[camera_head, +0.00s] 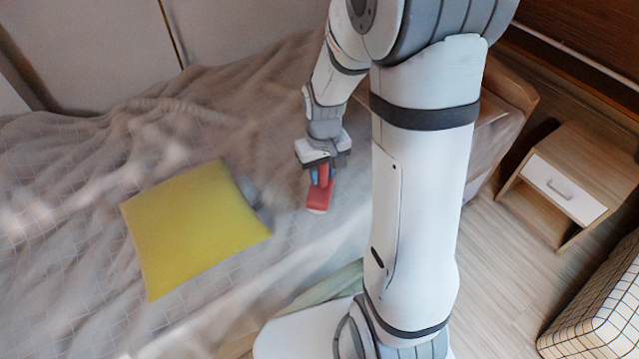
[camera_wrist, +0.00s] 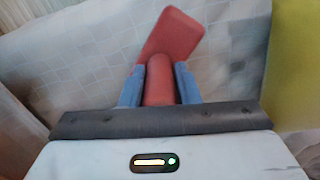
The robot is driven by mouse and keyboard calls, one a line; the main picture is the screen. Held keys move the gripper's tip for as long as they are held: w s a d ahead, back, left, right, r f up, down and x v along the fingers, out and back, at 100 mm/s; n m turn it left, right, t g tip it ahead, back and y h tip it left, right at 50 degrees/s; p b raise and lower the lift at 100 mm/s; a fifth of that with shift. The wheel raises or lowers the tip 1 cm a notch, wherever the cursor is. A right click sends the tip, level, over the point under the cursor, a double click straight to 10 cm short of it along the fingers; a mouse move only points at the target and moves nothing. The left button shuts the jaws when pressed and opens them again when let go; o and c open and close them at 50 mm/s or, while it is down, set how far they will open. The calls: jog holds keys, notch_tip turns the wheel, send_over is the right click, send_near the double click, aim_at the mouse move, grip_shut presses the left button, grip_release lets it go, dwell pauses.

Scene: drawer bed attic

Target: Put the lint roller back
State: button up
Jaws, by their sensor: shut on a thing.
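My gripper (camera_head: 321,174) is shut on a red lint roller (camera_head: 320,196) and holds it over the bed, to the right of the yellow cushion. In the wrist view the roller's red handle sits between the two blue fingers of my gripper (camera_wrist: 160,85), and its wider flat red part (camera_wrist: 172,36) points away from me. I cannot tell how far the roller is above the bedding.
A yellow cushion (camera_head: 195,228) lies on the bed, with a small grey thing (camera_head: 250,190) at its right edge. The rumpled grey bedspread (camera_head: 75,240) covers the bed. A wooden nightstand (camera_head: 565,190) with a white drawer stands right; a checkered piece (camera_head: 600,305) is lower right.

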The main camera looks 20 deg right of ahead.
aim_at(323, 182)
jog(key=shift+f+b, duration=0.4)
jog(key=shift+f, duration=1.4)
jog(key=shift+f, duration=0.1)
jog(key=o, duration=0.9)
jog(key=shift+s, duration=0.1)
jog(key=shift+o, duration=0.2)
